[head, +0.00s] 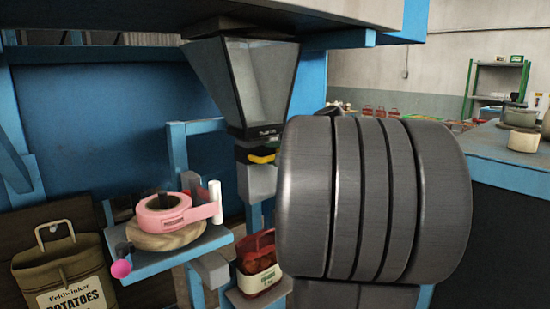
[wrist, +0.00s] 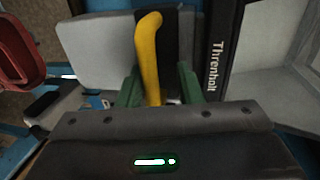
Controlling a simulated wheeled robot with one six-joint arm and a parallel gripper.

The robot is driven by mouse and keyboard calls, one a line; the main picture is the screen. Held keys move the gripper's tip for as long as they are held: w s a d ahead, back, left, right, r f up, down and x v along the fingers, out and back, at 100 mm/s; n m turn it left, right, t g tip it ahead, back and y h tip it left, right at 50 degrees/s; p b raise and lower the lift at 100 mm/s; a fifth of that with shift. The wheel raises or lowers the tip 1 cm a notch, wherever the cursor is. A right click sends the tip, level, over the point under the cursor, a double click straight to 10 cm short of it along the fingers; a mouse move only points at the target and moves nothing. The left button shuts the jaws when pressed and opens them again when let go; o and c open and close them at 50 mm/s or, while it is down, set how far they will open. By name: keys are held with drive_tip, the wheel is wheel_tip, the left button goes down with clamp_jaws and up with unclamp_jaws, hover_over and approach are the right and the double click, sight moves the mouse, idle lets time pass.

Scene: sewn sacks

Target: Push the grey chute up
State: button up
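The grey chute (head: 262,182) hangs under a hopper, below a black section with a yellow handle (head: 262,158). The chute also shows in the wrist view (wrist: 100,45), on the left. The yellow handle (wrist: 150,60) stands in the middle there, against a black plate. My gripper (wrist: 158,85) has a green finger on each side of the handle. It looks open, with a dark gap between the handle and the right finger. The left finger is close to the handle; I cannot tell whether it touches. In the head view, a large grey ribbed body hides most of my gripper.
The grey hopper (head: 245,80) is above, with a black lettered band. A shelf (head: 150,262) at left holds a pink tape dispenser (head: 165,215). A red-and-cream container (head: 258,262) stands below the chute. A potato sack (head: 65,265) is at the far left.

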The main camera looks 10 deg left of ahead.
drive_tip(key=shift+f, duration=0.15)
drive_tip(key=shift+s+d, duration=0.1)
drive_tip(key=shift+d, duration=0.1)
drive_tip(key=b+v, duration=0.3)
drive_tip(key=v, duration=1)
drive_tip(key=shift+s+d, duration=0.15)
drive_tip(key=shift+s, duration=0.05)
drive_tip(key=p+x, duration=0.3)
drive_tip(key=x, duration=1.1)
drive_tip(key=shift+s+d, duration=0.1)
